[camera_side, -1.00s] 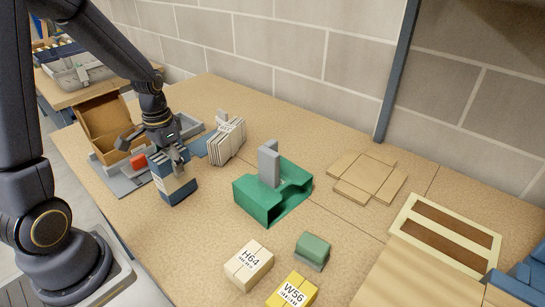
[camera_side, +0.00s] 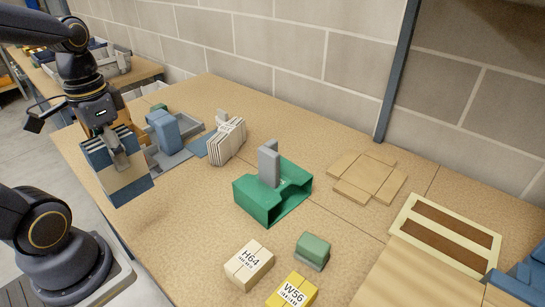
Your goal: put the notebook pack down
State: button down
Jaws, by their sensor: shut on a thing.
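The notebook pack (camera_side: 128,184), dark blue with a cream band, hangs from my gripper (camera_side: 115,158) at the left of the side view. My gripper points down and is shut on the pack. The pack is in the air near the table's front left edge, and its top shows striped page edges. It hides part of the open cardboard box and the grey tray behind it.
A grey tray (camera_side: 187,151) with a blue block (camera_side: 165,130) stands behind the pack. White stacked packets (camera_side: 228,140), a green holder (camera_side: 262,201), and boxes H64 (camera_side: 249,265) and W56 (camera_side: 291,293) stand to the right. Flat cardboard (camera_side: 366,178) lies further back.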

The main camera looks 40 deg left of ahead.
jog(key=w+d+r+m, duration=0.1)
jog(key=w+d+m, duration=0.4)
jog(key=w, duration=0.3)
jog(key=w+d+r+m, duration=0.2)
jog(key=w+d+m, duration=0.25)
jog(key=w, duration=0.35)
jog(key=w+d+f+m, duration=0.2)
jog(key=w+d+m, duration=0.15)
jog(key=d, duration=0.75)
jog(key=w+d+f+m, duration=0.15)
jog(key=d+m, duration=0.35)
jog(key=d, duration=0.6)
jog(key=w+d+f, duration=0.6)
jog(key=w+f, duration=0.6)
jog(key=w, duration=0.1)
jog(key=shift+w+d+f, duration=0.15)
jog(key=shift+f, duration=0.1)
